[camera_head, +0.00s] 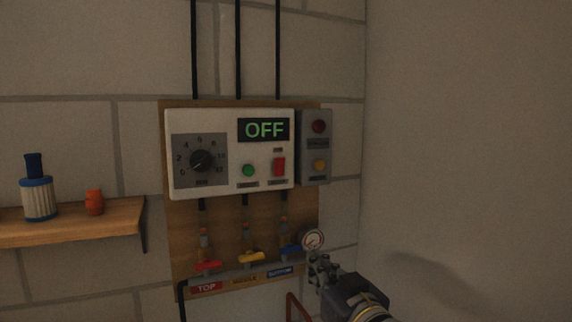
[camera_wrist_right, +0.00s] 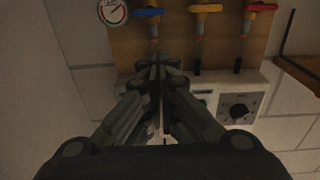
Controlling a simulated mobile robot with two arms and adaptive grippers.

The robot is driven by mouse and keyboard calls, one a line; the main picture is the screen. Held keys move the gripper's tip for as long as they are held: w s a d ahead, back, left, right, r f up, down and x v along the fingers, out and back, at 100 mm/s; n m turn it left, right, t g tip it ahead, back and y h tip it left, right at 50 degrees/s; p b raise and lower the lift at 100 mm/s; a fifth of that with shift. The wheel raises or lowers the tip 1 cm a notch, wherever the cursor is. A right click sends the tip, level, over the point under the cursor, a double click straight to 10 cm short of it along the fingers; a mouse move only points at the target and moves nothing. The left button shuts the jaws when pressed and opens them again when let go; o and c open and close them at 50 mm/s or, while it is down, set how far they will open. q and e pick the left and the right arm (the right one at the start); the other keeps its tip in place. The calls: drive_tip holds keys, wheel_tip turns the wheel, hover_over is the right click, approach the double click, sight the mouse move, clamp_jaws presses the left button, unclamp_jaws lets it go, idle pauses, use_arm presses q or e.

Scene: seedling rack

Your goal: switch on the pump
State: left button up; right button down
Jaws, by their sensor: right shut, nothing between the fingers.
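The white control box (camera_head: 220,120) is fixed to a wooden board on the wall. Its green display (camera_head: 264,130) reads OFF. A round black dial (camera_head: 202,160) is at its left, and a green button (camera_head: 248,171) and a red switch (camera_head: 279,167) are at its lower right. My right gripper (camera_head: 318,262) is shut and empty, below and right of the box, close to the pressure gauge (camera_head: 313,239). In the right wrist view, upside down, the shut fingers (camera_wrist_right: 158,72) hide part of the box, while the dial (camera_wrist_right: 238,111) shows. My left gripper is not in view.
A grey box (camera_head: 314,148) with a red and an amber lamp adjoins the control box. Below are red (camera_head: 208,266), yellow (camera_head: 251,258) and blue (camera_head: 291,249) valve handles. A wooden shelf (camera_head: 80,225) at left holds a filter and an orange part.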

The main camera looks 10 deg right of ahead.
wheel_tip(320, 180, up, 13)
drive_tip(key=s+t+y, duration=0.1)
drive_tip(key=t, duration=0.2)
drive_tip(key=shift+a+n+y, duration=0.3)
drive_tip(key=shift+a, duration=0.1)
drive_tip(key=shift+r, duration=0.15)
drive_tip(key=p, duration=0.5)
approach(279, 167)
drive_tip(key=w+r, duration=0.4)
drive_tip(key=shift+w+a+r+p, duration=0.15)
drive_tip(key=shift+w+a+p, duration=0.1)
drive_tip(key=shift+w, duration=0.2)
drive_tip(key=shift+w+a+r+p, duration=0.1)
drive_tip(key=shift+w+a, duration=0.15)
drive_tip(key=shift+w, duration=0.2)
